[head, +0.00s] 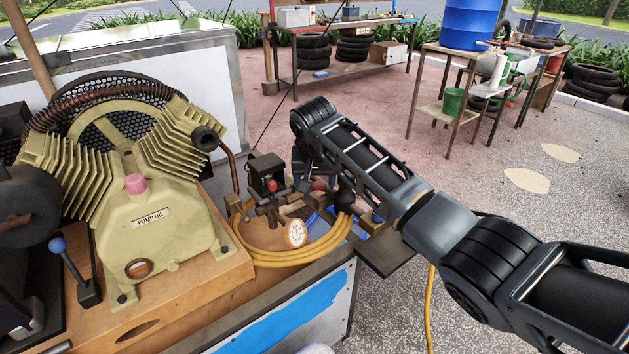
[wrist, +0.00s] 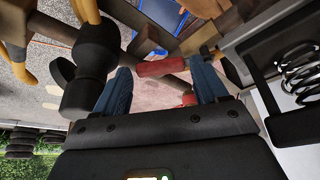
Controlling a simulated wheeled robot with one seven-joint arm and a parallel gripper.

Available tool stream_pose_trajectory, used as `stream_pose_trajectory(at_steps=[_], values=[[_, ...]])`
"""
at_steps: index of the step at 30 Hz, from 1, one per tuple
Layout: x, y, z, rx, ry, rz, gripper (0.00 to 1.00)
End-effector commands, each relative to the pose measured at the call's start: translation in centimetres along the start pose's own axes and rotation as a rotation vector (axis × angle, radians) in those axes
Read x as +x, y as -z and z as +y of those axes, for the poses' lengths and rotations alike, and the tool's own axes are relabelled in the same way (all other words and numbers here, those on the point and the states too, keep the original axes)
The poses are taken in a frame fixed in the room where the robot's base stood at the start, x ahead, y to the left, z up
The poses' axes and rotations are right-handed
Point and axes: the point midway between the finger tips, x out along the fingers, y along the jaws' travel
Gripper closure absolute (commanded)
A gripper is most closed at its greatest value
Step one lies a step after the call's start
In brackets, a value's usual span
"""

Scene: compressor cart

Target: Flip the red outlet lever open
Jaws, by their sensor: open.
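In the wrist view a red lever handle (wrist: 160,68) lies across the gap between the two blue-grey fingers of my gripper (wrist: 164,74). The fingers are apart, with one on each side of the handle; I cannot tell whether either touches it. A second, smaller red part (wrist: 189,98) shows just below it, near the right finger. In the head view my gripper (head: 316,164) is down among the fittings, mostly hidden by my arm. A small red patch (head: 320,184) shows just under it. The lever's pivot and valve body are not clear there.
A pressure gauge (head: 295,233), a black switch box (head: 266,172) and a coiled yellow hose (head: 290,257) crowd the fittings. The beige compressor pump (head: 150,210) stands at left. In the wrist view a black cylindrical fitting (wrist: 91,62) is close to the left finger.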

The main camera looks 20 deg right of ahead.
Motion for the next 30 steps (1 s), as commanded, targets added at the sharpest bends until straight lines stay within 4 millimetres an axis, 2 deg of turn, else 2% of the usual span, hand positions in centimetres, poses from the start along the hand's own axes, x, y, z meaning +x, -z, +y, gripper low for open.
stream_pose_trajectory(at_steps=[10, 30], values=[[0.34, 0.03, -0.02, 0.000, 0.001, 0.001, 0.30], [0.33, 0.01, 0.01, 0.000, 0.000, 0.000, 0.94]])
